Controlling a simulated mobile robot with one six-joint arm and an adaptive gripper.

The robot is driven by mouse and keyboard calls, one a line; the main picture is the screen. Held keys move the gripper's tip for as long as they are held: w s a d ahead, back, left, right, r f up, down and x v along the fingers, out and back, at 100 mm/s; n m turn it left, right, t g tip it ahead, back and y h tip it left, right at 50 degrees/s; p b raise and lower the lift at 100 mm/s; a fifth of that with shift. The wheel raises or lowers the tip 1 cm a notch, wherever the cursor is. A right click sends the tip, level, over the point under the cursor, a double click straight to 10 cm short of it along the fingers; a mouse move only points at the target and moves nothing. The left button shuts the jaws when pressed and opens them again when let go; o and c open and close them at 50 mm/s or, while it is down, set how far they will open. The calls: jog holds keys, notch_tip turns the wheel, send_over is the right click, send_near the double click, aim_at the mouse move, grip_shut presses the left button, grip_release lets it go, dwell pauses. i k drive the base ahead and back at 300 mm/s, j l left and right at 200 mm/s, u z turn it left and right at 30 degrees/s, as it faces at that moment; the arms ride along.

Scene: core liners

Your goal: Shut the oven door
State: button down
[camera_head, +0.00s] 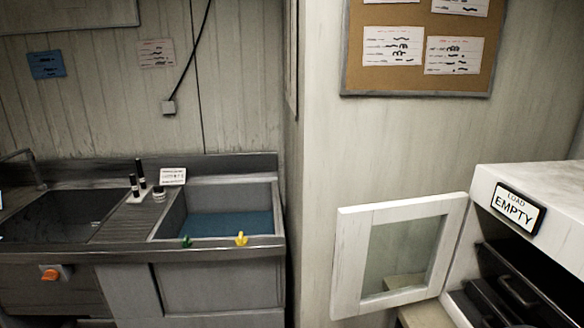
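The oven (510,182) is a white box at the right edge, with a sign reading "LOAD EMPTY" (514,208) on its upper front. Its door (349,262) has a white frame around a glass pane. The door stands wide open, swung out to the left from the oven's left side. Inside the dark oven opening, black trays or racks (520,292) show. The oven's right part is cut off by the frame edge. My gripper is not in view.
A metal sink unit (219,252) stands at the left, with small bottles (140,175) and green and yellow taps (241,238) on it. A wall with a cork board (410,77) is behind the door. A light wooden block or step (425,314) lies below the door.

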aim_at(354, 224)
jog(key=z, duration=0.65)
jog(key=i+j+z, duration=0.15)
jog(key=j+z, duration=0.25)
jog(key=i+j+z, duration=0.15)
jog(key=z, duration=0.3)
jog(key=j+z, duration=1.25)
jog(key=k+j, duration=0.1)
jog(key=j, duration=0.25)
jog(key=k+j, duration=0.1)
jog(key=j, duration=0.25)
jog(key=k+j, duration=0.1)
jog(key=j, duration=0.3)
jog(key=j+z, duration=0.1)
jog(key=j, duration=0.25)
jog(key=k+j, duration=0.2)
jog(key=j, duration=0.15)
